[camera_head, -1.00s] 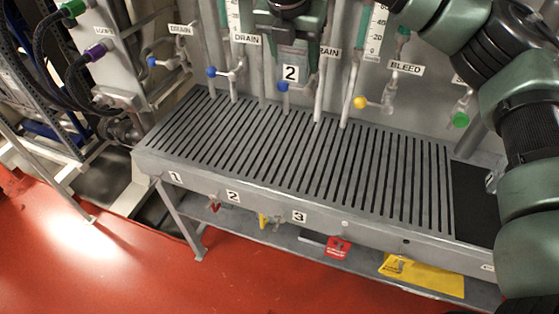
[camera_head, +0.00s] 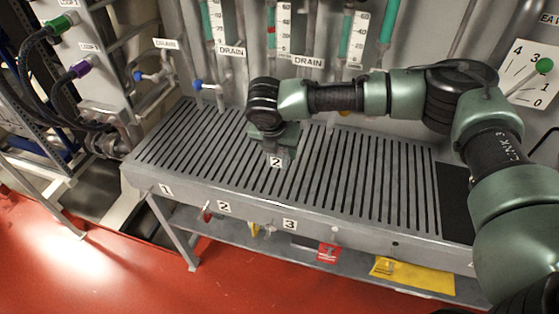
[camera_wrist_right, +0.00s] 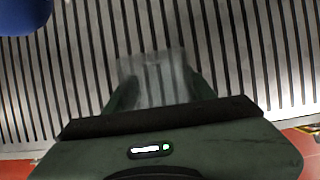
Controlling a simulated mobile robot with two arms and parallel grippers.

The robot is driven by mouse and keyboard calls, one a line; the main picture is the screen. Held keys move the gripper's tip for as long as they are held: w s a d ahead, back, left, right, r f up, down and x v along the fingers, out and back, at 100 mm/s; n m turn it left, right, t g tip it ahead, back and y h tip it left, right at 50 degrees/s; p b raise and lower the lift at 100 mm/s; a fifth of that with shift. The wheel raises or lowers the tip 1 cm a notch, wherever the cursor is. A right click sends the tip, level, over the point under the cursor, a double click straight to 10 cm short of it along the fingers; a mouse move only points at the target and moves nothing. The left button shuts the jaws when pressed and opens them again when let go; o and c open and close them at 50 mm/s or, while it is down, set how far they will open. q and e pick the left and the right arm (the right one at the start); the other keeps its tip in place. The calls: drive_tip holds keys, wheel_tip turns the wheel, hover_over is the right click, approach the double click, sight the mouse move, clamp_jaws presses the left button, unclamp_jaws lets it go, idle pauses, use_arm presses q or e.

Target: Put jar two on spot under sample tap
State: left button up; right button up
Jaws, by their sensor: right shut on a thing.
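Jar two (camera_head: 275,161), a clear jar with a white "2" label, is over the slatted grate (camera_head: 350,180) of the bench, behind the number 2 and 3 plates on its front edge. My right gripper (camera_head: 276,148) is shut around it, pointing down. The wrist view shows the see-through jar (camera_wrist_right: 155,78) between the dark fingers, with slats behind it. I cannot tell whether the jar touches the grate. No tap label reading "sample" is legible. My left gripper is out of view.
Blue-handled taps (camera_head: 197,85) stand behind the grate by "DRAIN" labels. A blue round thing (camera_wrist_right: 22,14) is close at the wrist view's upper left. My right arm hides part of the back wall. A red tag (camera_head: 327,253) and yellow sheet (camera_head: 412,277) lie below.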

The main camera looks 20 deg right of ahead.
sight(279, 163)
drive_tip(key=shift+f, duration=2.5)
drive_tip(key=o, duration=1.4)
drive_tip(key=shift+f, duration=0.1)
